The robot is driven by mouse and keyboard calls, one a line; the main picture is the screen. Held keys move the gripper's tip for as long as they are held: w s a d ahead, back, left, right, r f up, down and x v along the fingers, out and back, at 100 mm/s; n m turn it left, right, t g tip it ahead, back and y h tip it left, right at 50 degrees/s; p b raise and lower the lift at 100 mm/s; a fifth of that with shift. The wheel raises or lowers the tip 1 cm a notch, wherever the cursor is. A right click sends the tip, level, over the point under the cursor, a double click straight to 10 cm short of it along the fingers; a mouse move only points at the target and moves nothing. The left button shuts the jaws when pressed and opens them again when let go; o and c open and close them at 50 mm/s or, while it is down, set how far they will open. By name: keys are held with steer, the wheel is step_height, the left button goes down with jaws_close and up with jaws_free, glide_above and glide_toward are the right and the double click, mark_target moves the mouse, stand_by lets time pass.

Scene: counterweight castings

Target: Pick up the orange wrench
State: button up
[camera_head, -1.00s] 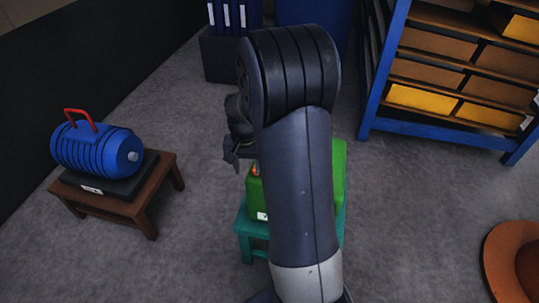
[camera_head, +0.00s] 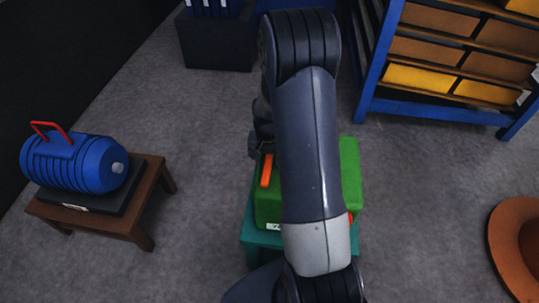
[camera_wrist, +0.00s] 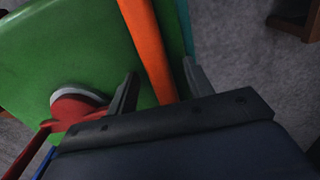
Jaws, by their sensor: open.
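The orange wrench (camera_head: 266,171) shows as a narrow bar on top of a green block (camera_head: 349,170), just left of my arm in the head view. The rest of it is hidden. In the wrist view the orange wrench (camera_wrist: 147,42) runs down between the two fingers of my gripper (camera_wrist: 161,70). The fingers are apart, one on each side of it, with a gap on the right. I cannot tell how far above the block the fingertips are. My gripper (camera_head: 257,150) is partly hidden behind the arm in the head view.
The green block stands on a teal stool (camera_head: 256,236). A red part with a grey ring (camera_wrist: 72,106) lies at the block in the wrist view. A blue ribbed cylinder (camera_head: 72,163) sits on a brown stool (camera_head: 151,190) at left. A blue shelf (camera_head: 430,110) stands at back right.

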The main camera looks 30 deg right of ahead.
steer(key=shift+c, duration=0.2)
jaws_close()
stand_by(0.4)
